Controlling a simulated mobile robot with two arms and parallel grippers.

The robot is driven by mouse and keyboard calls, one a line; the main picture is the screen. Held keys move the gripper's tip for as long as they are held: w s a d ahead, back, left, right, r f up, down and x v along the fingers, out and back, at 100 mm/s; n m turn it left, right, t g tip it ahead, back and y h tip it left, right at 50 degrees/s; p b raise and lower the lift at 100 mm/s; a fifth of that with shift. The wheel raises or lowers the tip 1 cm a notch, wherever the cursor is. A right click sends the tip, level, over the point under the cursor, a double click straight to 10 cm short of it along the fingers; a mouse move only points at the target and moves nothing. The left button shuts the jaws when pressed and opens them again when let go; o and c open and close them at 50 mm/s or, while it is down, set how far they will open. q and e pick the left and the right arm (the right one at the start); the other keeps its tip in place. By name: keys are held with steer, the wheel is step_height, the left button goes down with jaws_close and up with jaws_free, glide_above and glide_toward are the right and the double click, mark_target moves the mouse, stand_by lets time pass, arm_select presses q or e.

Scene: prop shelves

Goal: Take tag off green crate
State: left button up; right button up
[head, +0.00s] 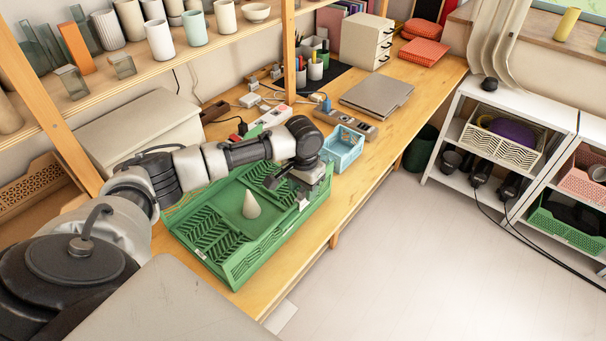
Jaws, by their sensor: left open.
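A green slatted crate (215,254) stands on the wooden bench, at the centre left of the head view. A small pale patch, which looks like the tag (303,204), shows at the crate's right end, just below my gripper. My left gripper (288,190) is open and hangs over the right end of the crate, close to the tag. I cannot tell whether its fingers touch the tag. My left arm hides part of the crate's far side. My right gripper is not in view.
A pale cone (251,205) stands in the crate. A blue basket (343,148) sits just beyond the crate's right end. A shelf post (289,50) rises behind my arm. The floor at right is clear.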

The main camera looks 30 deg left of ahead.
arm_select(q)
steer(key=shift+f, duration=0.3)
steer(key=shift+c, duration=0.5)
steer(key=c, duration=0.5)
steer(key=shift+c, duration=1)
steer(key=shift+o, duration=0.8)
jaws_close()
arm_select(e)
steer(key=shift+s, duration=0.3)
